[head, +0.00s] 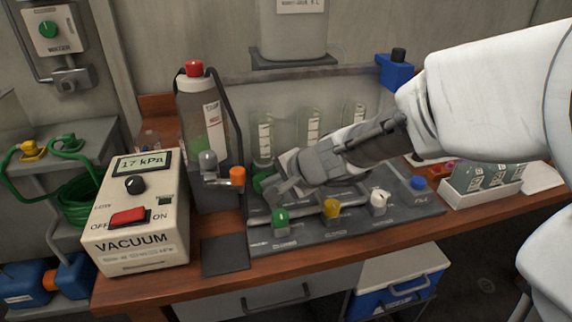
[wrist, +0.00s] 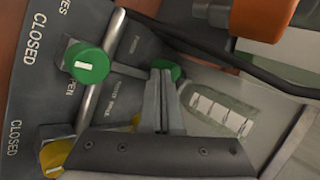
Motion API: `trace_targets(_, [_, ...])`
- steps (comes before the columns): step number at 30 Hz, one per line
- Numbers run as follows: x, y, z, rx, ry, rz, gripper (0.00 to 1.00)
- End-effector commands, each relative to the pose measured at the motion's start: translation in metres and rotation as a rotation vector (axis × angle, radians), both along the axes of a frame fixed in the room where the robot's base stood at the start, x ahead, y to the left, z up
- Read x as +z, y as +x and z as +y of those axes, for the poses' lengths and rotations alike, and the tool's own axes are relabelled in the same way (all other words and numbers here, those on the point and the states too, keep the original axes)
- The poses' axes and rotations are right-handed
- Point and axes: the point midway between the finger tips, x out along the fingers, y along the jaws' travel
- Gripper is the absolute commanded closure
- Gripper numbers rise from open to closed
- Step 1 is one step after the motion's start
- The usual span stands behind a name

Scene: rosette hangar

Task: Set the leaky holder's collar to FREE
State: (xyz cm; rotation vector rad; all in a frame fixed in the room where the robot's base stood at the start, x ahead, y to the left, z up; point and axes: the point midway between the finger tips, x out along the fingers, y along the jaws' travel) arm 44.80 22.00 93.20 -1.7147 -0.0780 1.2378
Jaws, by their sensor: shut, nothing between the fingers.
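A green collar (wrist: 168,70) shows behind my fingertips in the wrist view, at the foot of a clear labelled holder (wrist: 218,112); the head view shows a little of the collar (head: 260,183) at the left holder (head: 264,138). My gripper (head: 277,190) is shut and empty, its tips (wrist: 162,72) close to the collar; I cannot tell whether they touch. The gripper hides much of the collar and its marks. Two more clear holders, middle (head: 312,125) and right (head: 357,115), stand along the back. No leak is visible.
Green (head: 280,218), yellow (head: 331,208) and white (head: 379,201) valve knobs line the panel's front, with a blue one (head: 418,183) at right. A red-capped bottle (head: 203,135) and a vacuum box (head: 140,215) reading 17 kPa stand left. A glassware tray (head: 480,190) is right.

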Motion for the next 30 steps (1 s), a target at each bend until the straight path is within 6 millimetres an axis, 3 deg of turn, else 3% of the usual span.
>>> trace_targets(21, [0.0001, -0.0015, 0.0051, 0.004, -0.001, 0.001, 1.0])
trace_targets(30, [-0.0006, 0.0078, -0.0022, 0.001, -0.002, -0.001, 1.0])
